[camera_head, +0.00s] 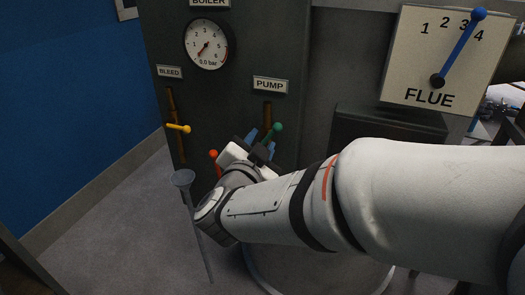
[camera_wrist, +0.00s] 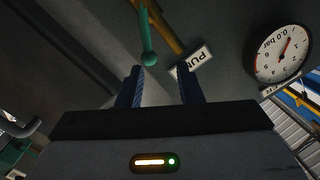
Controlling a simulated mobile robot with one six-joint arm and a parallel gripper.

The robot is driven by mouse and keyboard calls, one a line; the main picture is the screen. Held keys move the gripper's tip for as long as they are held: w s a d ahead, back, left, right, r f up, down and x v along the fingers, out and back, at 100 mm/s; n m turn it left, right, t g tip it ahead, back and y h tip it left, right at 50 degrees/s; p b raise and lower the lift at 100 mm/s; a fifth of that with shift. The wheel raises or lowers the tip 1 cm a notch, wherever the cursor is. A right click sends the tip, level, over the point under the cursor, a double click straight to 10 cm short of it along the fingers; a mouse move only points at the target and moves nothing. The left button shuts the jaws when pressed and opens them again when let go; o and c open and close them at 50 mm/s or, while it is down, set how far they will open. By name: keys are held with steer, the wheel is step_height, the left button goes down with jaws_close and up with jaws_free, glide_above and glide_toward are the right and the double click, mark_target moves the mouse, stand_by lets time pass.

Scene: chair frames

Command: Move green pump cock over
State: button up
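The green pump cock (camera_head: 277,128) is a short lever with a round ball end, on the dark boiler panel below the PUMP label. In the wrist view the green lever (camera_wrist: 149,57) hangs from the top, its ball just past the fingertips and a little left of the middle of the gap. My gripper (camera_head: 261,141) has two blue-padded fingers, spread apart with nothing between them. In the wrist view the gripper (camera_wrist: 161,78) faces the lever. I see no clear contact. In the head view my gripper and wrist hide the panel below the lever.
A yellow BLEED lever (camera_head: 179,127) and a red knob (camera_head: 213,154) are left of my gripper. The gauge (camera_head: 206,44) reads 0.0 bar. A FLUE plate (camera_head: 441,60) with a blue pointer is at right. A grey stand (camera_head: 184,180) rises from the floor beside my wrist.

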mark_target(275, 130)
steer(key=w+d, duration=0.1)
steer(key=w, duration=0.1)
steer(key=w+d+h, duration=0.1)
steer(key=w, duration=0.1)
steer(key=w+d+m+h+b, duration=0.1)
steer(key=w, duration=0.1)
steer(key=shift+d+f, duration=0.15)
steer(key=shift+f, duration=0.15)
steer(key=c, duration=0.5)
steer(key=a+n, duration=0.1)
steer(key=n, duration=0.1)
steer(key=w+a+r+n, duration=0.1)
steer(key=n, duration=0.1)
steer(key=a+n, duration=0.2)
steer(key=n, duration=0.1)
steer(key=shift+w+r, duration=0.15)
steer(key=shift+w, duration=0.05)
steer(key=o, duration=0.8)
steer(key=shift+o, duration=0.2)
steer(key=shift+a, duration=0.1)
